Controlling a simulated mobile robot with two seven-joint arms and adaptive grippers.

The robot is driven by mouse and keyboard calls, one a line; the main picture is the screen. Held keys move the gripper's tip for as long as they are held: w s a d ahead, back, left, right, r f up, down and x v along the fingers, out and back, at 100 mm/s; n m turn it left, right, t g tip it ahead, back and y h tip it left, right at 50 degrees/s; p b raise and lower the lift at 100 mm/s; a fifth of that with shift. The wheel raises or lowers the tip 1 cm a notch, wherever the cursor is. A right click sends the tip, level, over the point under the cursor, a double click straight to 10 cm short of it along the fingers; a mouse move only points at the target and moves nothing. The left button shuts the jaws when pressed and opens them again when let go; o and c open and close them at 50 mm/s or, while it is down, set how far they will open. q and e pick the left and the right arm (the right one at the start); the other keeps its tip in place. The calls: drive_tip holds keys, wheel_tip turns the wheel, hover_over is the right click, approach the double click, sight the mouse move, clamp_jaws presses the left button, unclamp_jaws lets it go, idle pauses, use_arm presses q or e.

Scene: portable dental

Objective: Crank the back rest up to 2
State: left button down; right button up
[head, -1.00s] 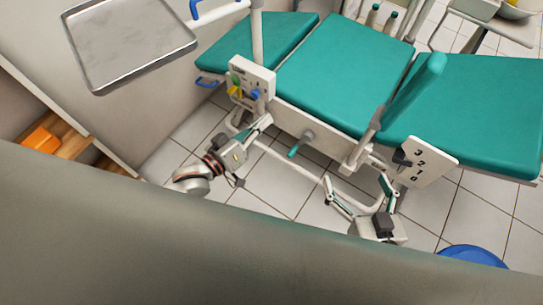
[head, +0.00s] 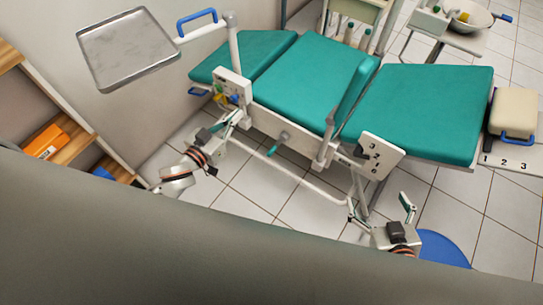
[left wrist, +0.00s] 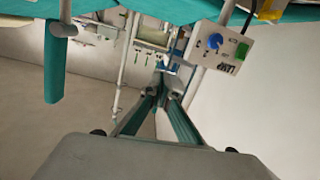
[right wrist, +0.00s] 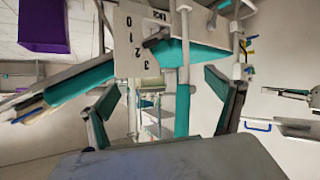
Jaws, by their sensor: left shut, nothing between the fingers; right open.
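The teal chair's back rest (head: 425,112) lies roughly flat on the right in the head view. A crank with a teal handle (head: 279,143) sits on the chair's near side. A white number plate (head: 388,154) marked 0 to 3 has a dark pointer; its exact reading is unclear. The plate also shows in the right wrist view (right wrist: 127,25). My left gripper (head: 236,118) is shut and empty below the control box, left of the crank. My right gripper (head: 379,208) is open and empty, below the number plate and right of the crank, apart from it.
A control box (head: 231,86) with coloured knobs is above my left gripper. A metal tray (head: 125,48) is at upper left. A blue round object (head: 443,248) is on the floor beside my right gripper. A cream headrest (head: 514,112) is at the far right. White frame tubes run below the seat.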

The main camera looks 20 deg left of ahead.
use_arm(q)
drive_tip(key=w+f+g+h+b, duration=0.45)
drive_tip(key=w+f+b, duration=0.35)
drive_tip(key=f, duration=0.4)
use_arm(e)
drive_tip(key=s+a+f+g+b, duration=0.1)
drive_tip(key=s+a+f+b, duration=0.2)
drive_tip(key=f+b, duration=0.65)
use_arm(q)
drive_tip(key=n+g+b, duration=0.2)
drive_tip(key=g, duration=0.3)
approach(277, 146)
drive_tip(key=f+b, duration=0.1)
drive_tip(key=d+f, duration=0.1)
drive_tip(key=f, duration=0.1)
drive_tip(key=shift+w+d+b, duration=0.15)
drive_tip(key=shift+d+b, duration=0.2)
drive_tip(key=shift+w+d+r, duration=0.1)
use_arm(e)
drive_tip(key=a+f+m+t+y, duration=0.1)
drive_tip(key=a+m+y, duration=0.1)
drive_tip(key=a, duration=0.4)
drive_tip(key=shift+w+m, duration=0.15)
drive_tip(key=shift+m, duration=0.55)
